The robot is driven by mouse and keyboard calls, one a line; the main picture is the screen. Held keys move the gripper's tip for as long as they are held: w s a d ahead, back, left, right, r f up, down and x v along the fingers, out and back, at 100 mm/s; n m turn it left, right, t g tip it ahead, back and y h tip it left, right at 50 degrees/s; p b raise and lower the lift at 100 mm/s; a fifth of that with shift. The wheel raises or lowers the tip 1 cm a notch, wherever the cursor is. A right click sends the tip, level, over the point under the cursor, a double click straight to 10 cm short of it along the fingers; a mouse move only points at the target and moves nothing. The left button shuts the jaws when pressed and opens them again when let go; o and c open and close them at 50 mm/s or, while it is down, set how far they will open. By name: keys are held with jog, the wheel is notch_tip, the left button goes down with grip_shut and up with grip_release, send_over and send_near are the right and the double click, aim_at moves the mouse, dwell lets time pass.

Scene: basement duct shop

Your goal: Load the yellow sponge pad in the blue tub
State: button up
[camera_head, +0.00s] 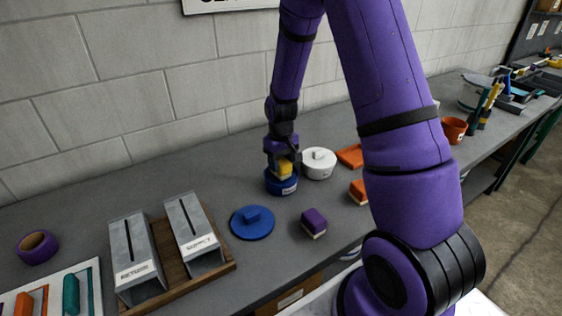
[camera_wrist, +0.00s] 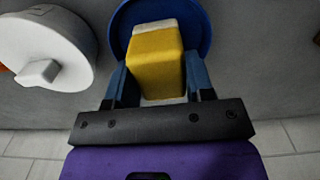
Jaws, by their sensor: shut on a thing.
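The yellow sponge pad (camera_head: 285,172) has a pale layer on it and is between the fingers of my gripper (camera_head: 281,163). In the wrist view the two fingers press on either side of the sponge (camera_wrist: 157,58). The blue tub (camera_head: 281,187) stands on the bench directly under the sponge. Its round blue rim (camera_wrist: 204,30) shows behind the sponge in the wrist view. The sponge is at or just above the tub's mouth; I cannot tell how far inside it is. A round blue lid (camera_head: 252,223) with a block handle lies on the bench in front of the tub.
A white lidded tub (camera_head: 319,163) stands close to the right of the blue tub. A purple pad (camera_head: 314,223) and orange pad (camera_head: 358,190) lie nearby. Two grey metal ducts on a wooden base (camera_head: 228,266) stand at left. The wall is close behind.

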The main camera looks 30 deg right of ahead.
aim_at(281, 160)
jog(key=shift+f, duration=0.6)
dwell(1.6)
jog(key=shift+r, duration=3.55)
